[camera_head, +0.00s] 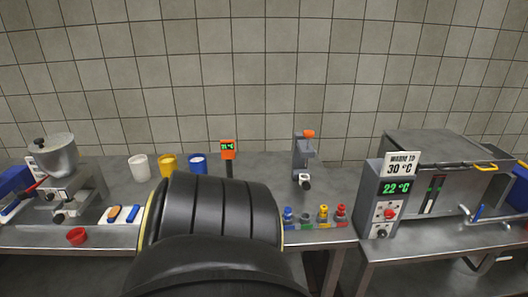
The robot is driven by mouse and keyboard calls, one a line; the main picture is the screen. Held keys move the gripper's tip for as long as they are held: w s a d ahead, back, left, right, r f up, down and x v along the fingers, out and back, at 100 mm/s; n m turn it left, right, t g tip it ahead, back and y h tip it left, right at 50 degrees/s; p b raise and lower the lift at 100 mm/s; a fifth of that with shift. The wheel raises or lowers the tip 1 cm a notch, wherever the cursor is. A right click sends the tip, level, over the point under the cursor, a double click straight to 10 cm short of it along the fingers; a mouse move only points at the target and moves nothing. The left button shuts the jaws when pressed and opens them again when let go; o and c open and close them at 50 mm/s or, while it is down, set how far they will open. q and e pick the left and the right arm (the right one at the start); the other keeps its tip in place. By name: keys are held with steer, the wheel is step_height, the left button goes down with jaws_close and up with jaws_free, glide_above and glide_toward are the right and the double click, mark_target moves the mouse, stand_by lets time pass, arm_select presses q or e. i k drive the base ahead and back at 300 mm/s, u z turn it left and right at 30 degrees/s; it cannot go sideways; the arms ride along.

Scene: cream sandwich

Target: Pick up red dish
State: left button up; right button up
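The red dish (77,236) is a small round bowl. It sits on the grey metal counter near its front edge, at the left of the head view, in front of the mixer-like machine. Nothing touches it that I can see. Neither my left nor my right gripper can be made out in this view. A large black ribbed shape fills the lower middle of the picture and hides part of the counter to the right of the dish.
A machine with a metal bowl (55,158) stands behind the dish. White (139,168), yellow (168,165) and blue (198,164) cups stand farther back. Small coloured items (323,215) line the counter's front. A large machine with a temperature display (395,187) stands right.

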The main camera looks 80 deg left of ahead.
mark_target(76, 236)
steer(key=u, duration=0.05)
steer(key=k, duration=0.55)
steer(key=u, duration=3.7)
